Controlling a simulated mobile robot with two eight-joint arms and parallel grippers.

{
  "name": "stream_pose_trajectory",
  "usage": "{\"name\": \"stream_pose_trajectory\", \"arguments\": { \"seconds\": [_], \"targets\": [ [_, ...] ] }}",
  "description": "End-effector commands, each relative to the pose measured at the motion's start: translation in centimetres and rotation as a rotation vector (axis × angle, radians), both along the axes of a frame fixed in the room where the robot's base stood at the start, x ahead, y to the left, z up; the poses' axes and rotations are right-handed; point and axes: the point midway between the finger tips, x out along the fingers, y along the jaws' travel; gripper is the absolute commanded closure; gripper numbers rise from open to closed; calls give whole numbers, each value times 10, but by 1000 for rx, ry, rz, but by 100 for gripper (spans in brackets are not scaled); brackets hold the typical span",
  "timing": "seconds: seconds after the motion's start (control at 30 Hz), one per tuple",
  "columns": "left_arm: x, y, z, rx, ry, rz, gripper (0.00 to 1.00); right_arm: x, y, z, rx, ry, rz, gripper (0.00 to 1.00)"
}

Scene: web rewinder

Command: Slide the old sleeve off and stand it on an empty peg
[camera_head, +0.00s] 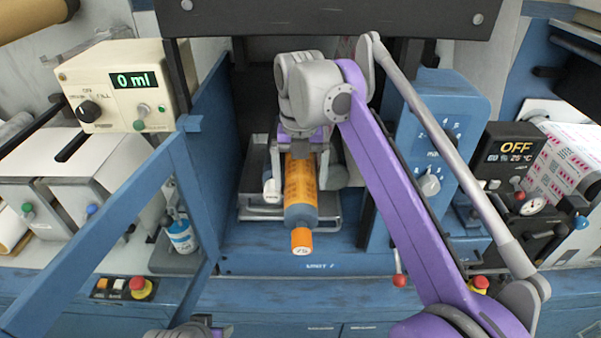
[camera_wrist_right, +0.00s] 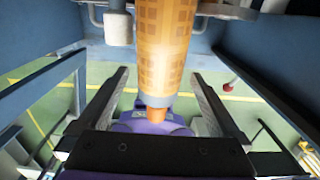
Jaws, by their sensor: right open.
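The old sleeve (camera_head: 300,180) looks like an orange printed tube on a horizontal mandrel that points toward me. The mandrel shows a grey end section (camera_head: 300,215) and an orange tip (camera_head: 301,241). My right gripper (camera_head: 301,165) is open over the sleeve, with one finger on each side. In the right wrist view the sleeve (camera_wrist_right: 165,45) runs between the spread fingers (camera_wrist_right: 157,100), with gaps on both sides. A grey piece at the bottom edge (camera_head: 185,331) appears to be my left gripper, mostly cut off. I cannot make out an empty peg.
A metal tray (camera_head: 262,213) lies under the mandrel. A blue frame bar (camera_head: 100,240) crosses the left side, and a blue panel with knobs (camera_head: 432,150) stands at the right. A red-knobbed lever (camera_head: 400,280) sticks out at lower right. A cream "0 ml" box (camera_head: 125,85) is at upper left.

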Motion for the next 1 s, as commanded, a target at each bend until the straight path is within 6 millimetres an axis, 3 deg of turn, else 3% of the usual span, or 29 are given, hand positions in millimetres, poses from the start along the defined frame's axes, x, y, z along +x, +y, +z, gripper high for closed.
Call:
{"name": "stream_pose_trajectory", "arguments": {
  "seconds": [0.03,0.2,0.43,0.87,1.0],
  "targets": [
    [-5,0,-11,0,9,0,50,-2,0,-13,0,5,-1,0],
    [-11,0,-28,0,21,0,50,-1,0,-32,0,2,-1,0],
    [-16,0,-40,0,29,0,50,0,0,-56,0,1,-1,0],
    [-17,0,-43,0,31,0,50,0,0,-64,0,0,-2,0],
    [-17,0,-44,0,31,0,50,0,0,-64,0,0,-2,22]
  ]
}}
